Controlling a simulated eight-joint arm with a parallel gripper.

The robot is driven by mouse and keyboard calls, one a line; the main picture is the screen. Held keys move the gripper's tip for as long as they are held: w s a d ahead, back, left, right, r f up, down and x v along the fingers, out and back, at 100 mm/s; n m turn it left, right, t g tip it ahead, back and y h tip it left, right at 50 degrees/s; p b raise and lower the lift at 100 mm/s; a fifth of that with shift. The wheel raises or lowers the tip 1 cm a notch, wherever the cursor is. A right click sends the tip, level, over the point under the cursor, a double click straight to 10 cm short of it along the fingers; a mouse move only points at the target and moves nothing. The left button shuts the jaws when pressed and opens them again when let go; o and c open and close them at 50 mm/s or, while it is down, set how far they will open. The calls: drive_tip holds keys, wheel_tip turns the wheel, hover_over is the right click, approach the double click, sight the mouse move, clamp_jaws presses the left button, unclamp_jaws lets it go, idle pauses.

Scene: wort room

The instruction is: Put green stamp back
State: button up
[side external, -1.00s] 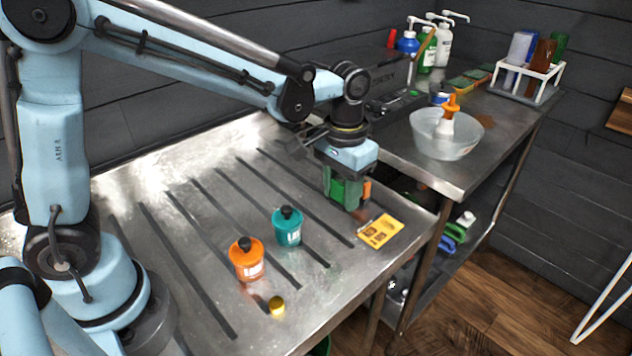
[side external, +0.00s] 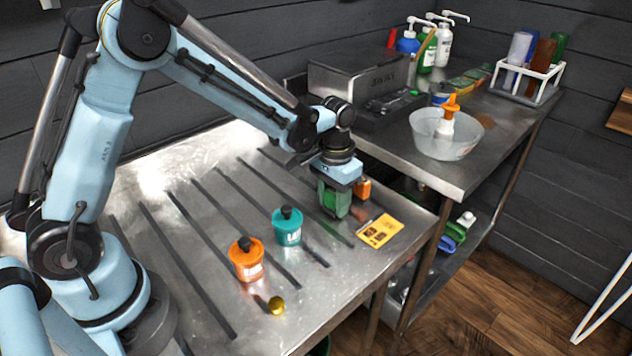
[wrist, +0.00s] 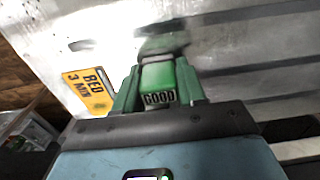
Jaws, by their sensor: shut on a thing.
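My gripper (side external: 335,200) is over the right part of the grooved steel table (side external: 175,165), left of the yellow card. It is shut on the green stamp (wrist: 157,82), a block marked "GOOD" that sits between the green fingers in the wrist view. In the side external view the fingers largely cover the stamp, and I cannot tell whether it touches the table. An orange block (side external: 363,189) is just right of the gripper, partly hidden. The yellow card (side external: 380,231) lies flat near the table's right edge; in the wrist view it (wrist: 88,92) reads "BED 3 MIN".
A teal jar (side external: 288,228) and an orange jar (side external: 246,262) stand left of the gripper, with a gold cap (side external: 276,305) in front. A higher counter at right holds a clear bowl (side external: 470,140), bottles and a white rack (side external: 525,85). The table's left part is clear.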

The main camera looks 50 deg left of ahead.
sight(334, 190)
drive_tip(key=o, duration=0.8)
drive_tip(key=shift+f, duration=0.15)
drive_tip(key=shift+o, duration=0.2)
wheel_tip(334, 190, up, 12)
drive_tip(key=shift+f, duration=0.2)
drive_tip(key=shift+s+r, duration=0.1)
drive_tip(key=shift+r, duration=0.35)
drive_tip(key=s+a+r+t, duration=0.1)
drive_tip(key=s+a+t, duration=0.2)
drive_tip(key=s+t, duration=0.4)
drive_tip(key=shift+s, duration=3.25)
